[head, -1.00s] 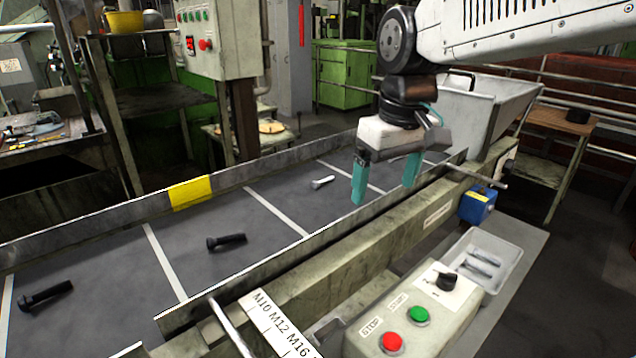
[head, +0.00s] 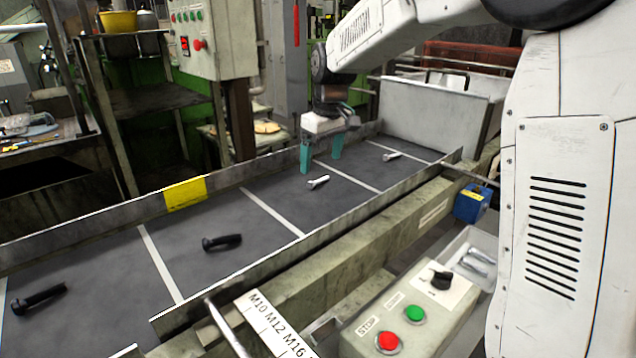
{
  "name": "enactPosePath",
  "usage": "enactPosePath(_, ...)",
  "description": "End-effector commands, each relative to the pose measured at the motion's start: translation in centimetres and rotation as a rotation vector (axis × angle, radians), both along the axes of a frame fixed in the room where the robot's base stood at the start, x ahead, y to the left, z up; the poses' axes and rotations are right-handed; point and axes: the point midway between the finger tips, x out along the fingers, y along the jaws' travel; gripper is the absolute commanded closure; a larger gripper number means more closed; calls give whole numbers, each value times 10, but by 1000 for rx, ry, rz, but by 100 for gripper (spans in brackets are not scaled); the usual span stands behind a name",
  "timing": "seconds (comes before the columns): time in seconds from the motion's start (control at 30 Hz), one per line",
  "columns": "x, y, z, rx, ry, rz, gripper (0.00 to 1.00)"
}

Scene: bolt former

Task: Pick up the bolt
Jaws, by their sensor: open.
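Several bolts lie on the dark conveyor belt (head: 190,285), spaced between white cross lines. A black bolt (head: 40,298) lies at the far left and another black bolt (head: 222,241) lies in the middle section. A silver bolt (head: 318,182) lies farther right, and a second silver bolt (head: 391,156) lies near the hopper end. My gripper (head: 320,162) has two teal fingers, spread apart and empty. It is above the belt, just behind the nearer silver bolt in the picture, not visibly touching it. Its exact height is hard to tell.
Low metal rails edge the belt, with a yellow plate (head: 186,193) on the far one. A grey hopper (head: 440,110) stands at the far end. A control box (head: 410,315) and a tray (head: 462,246) with silver bolts stand in front.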

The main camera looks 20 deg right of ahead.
Motion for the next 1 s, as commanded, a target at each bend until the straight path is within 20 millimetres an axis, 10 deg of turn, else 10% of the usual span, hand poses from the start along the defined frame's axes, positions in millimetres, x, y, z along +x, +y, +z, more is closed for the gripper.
enactPosePath(0.57,4,4,-48,0,-1,0,13)
enactPosePath(0.8,4,4,-48,-1,0,0,66)
enactPosePath(1.0,4,4,-47,0,-1,0,67)
